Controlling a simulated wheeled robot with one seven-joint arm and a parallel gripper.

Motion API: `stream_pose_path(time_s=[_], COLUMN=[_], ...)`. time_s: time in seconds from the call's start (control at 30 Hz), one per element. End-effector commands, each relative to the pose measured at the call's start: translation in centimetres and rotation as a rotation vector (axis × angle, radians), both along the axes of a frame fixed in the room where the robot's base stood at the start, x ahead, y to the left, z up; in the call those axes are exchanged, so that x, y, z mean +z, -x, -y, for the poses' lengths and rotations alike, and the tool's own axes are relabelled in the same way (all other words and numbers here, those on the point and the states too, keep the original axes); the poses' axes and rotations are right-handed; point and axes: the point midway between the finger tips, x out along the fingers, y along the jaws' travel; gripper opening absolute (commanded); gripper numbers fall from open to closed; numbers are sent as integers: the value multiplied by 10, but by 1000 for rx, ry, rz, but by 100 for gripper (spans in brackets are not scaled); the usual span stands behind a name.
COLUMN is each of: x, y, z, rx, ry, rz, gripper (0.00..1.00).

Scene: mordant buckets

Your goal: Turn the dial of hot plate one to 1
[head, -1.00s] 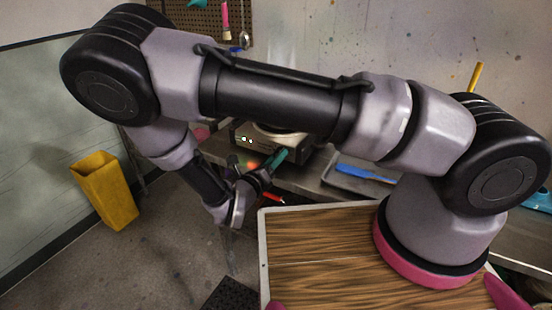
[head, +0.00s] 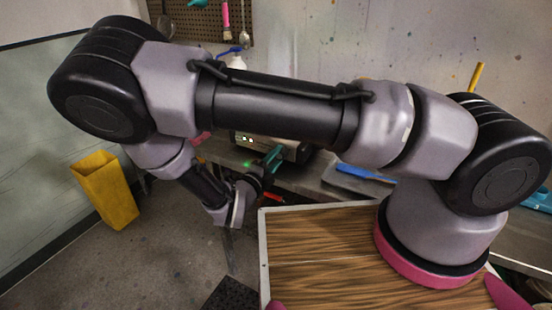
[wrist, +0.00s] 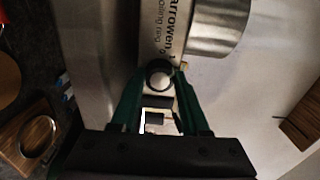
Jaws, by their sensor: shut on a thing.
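A hot plate (head: 292,151) stands on the bench, partly behind my arm in the head view. In the wrist view the pale panel (wrist: 165,22) bears printed lettering, and a round dark dial (wrist: 158,74) sits between the green fingertips. My gripper (head: 274,157) is shut on the dial, and it also shows in the wrist view (wrist: 160,78). The dial's pointer and scale cannot be read. Whether this is hot plate one cannot be told from the lettering.
A steel cylindrical part (wrist: 218,28) lies beside the panel. A grey tray with a blue tool (head: 366,173) is right of the hot plate. A yellow bin (head: 105,190) stands on the floor at left. A wood-grain top (head: 320,245) is in front.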

Motion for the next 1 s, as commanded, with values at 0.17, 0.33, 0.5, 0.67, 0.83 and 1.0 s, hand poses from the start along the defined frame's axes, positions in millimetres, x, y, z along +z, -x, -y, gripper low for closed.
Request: stream_pose_path(time_s=[0.17, 0.33, 0.5, 0.67, 0.83, 1.0], x=[-1, -1, -1, -1, -1, -2], y=[0, 0, 0, 0, 0, 0], z=[-1, -1, -1, -1, -1, -1], rx=[3, 3, 3, 3, 3, 3], ry=[114, 196, 249, 274, 281, 281], rz=[-77, -131, -166, -183, -189, -189], gripper=[0, 0, 0, 0, 0, 0])
